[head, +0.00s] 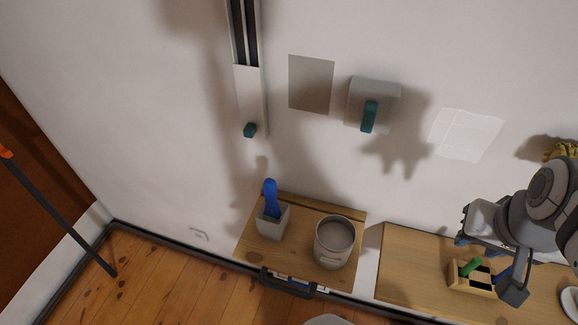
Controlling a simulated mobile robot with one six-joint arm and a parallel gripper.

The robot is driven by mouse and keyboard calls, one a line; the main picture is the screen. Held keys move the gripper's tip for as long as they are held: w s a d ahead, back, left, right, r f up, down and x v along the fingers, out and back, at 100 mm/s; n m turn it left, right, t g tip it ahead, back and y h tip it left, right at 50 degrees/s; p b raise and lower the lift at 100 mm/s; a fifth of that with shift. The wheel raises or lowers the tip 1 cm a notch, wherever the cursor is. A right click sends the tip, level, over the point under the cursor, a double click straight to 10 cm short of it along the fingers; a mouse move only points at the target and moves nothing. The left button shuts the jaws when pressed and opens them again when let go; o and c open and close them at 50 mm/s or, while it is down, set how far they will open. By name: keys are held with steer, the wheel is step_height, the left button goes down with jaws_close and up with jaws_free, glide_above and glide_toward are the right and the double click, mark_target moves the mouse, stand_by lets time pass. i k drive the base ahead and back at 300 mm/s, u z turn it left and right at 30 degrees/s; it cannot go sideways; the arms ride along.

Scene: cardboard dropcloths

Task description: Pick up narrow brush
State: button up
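A blue-handled tool (270,195) stands upright in a small square grey pot (272,222) on the left wooden shelf. Its lower end is hidden in the pot, so I cannot tell whether it is the narrow brush. Another blue piece (503,274) shows partly behind my gripper, beside a light wooden box (458,278) with dark compartments; its shape is mostly hidden. A green piece (472,267) sticks out of that box. My gripper (488,266) is at the right, over the box area, with its fingers apart and nothing visible between them.
A round grey bucket (335,246) stands beside the pot on the left shelf (295,212). The right wooden surface (410,262) has bare room left of the box. A wall box with a teal handle (369,116) and a white sheet (466,134) are above. A dark pole (62,210) leans at far left.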

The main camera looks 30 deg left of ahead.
mark_target(272, 214)
steer(key=u, duration=1.65)
